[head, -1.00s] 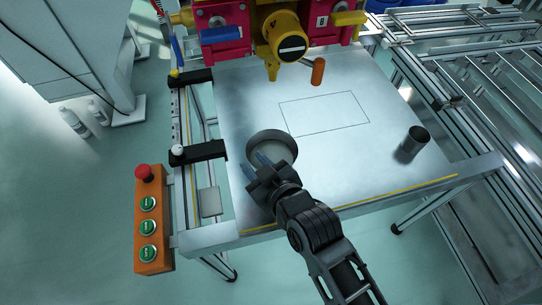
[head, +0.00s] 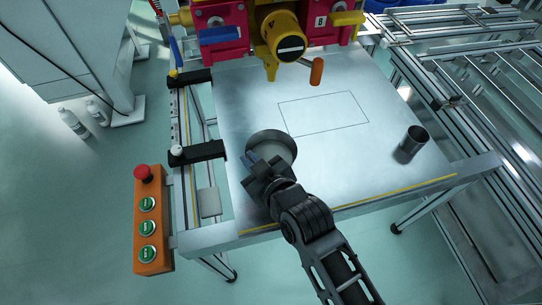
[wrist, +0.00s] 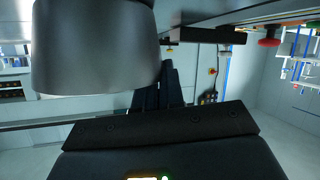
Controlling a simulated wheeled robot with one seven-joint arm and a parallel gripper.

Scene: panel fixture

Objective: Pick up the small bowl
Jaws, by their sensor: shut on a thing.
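The small grey bowl (head: 284,141) is at the front left of the metal table in the head view, its mouth facing up. My gripper (head: 254,165) comes from the front and is shut on the bowl's near-left rim. In the wrist view the bowl's smooth outer wall (wrist: 95,50) fills the upper left, and the dark fingers (wrist: 163,85) are at its lower right edge. The wrist hides the bowl's near side in the head view. I cannot tell whether its base touches the table.
A dark cylindrical cup (head: 415,140) stands on the table's right. A thin-lined rectangle (head: 323,113) marks the bare middle. The red and yellow fixture (head: 283,35) with an orange handle stands behind. An orange button box (head: 150,220) hangs at the left edge.

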